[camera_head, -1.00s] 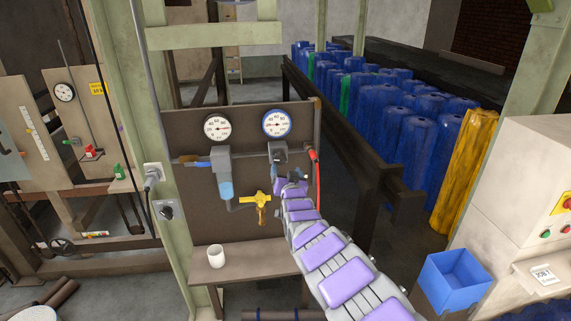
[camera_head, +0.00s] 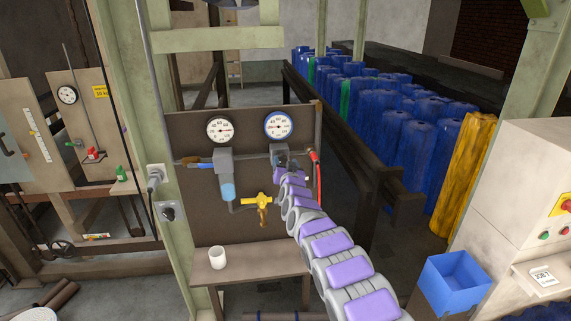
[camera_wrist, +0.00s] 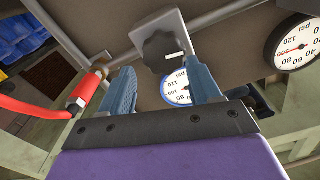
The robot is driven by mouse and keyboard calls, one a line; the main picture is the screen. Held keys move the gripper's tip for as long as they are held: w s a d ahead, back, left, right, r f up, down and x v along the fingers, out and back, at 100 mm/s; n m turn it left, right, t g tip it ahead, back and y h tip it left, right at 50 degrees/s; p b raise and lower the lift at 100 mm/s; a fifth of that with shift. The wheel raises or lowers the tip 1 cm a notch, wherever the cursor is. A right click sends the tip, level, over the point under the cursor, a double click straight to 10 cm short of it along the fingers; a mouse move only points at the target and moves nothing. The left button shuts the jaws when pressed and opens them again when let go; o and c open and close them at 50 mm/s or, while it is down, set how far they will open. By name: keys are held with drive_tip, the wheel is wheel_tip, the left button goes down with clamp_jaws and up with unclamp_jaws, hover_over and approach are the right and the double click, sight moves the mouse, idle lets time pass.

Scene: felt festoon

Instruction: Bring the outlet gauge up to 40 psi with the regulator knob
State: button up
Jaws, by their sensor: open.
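The dark regulator knob (camera_wrist: 163,48) with a white mark sits on a grey block in the wrist view. My gripper (camera_wrist: 158,70) is open, its two blue fingers spread on either side of the knob's line, apart from it as far as I can tell. The blue-rimmed gauge (camera_head: 278,125) is above the regulator (camera_head: 279,150); in the wrist view it shows partly between my fingers (camera_wrist: 177,88). Its needle is too small to read. The black-rimmed gauge (camera_head: 219,128) has a red needle, near 100 in the wrist view (camera_wrist: 295,43). In the head view my gripper hides the knob.
A grey filter with a blue bowl (camera_head: 227,191) and a yellow valve (camera_head: 262,202) are left of my arm. A red hose (camera_head: 318,178) hangs close on the right. A shelf with a white cup (camera_head: 217,257) is below. A dark rail (camera_head: 340,140) runs behind.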

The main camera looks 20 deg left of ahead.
drive_tip(key=shift+a+r, duration=0.1)
drive_tip(key=shift+a, duration=0.05)
drive_tip(key=shift+s+a, duration=0.1)
drive_tip(key=c, duration=0.3)
drive_tip(key=shift+s+a, duration=0.15)
drive_tip(key=shift+a, duration=0.05)
drive_tip(key=c, duration=0.3)
drive_tip(key=shift+f, duration=0.2)
drive_tip(key=c, duration=0.5)
drive_tip(key=shift+d+f, duration=0.1)
drive_tip(key=shift+f, duration=0.05)
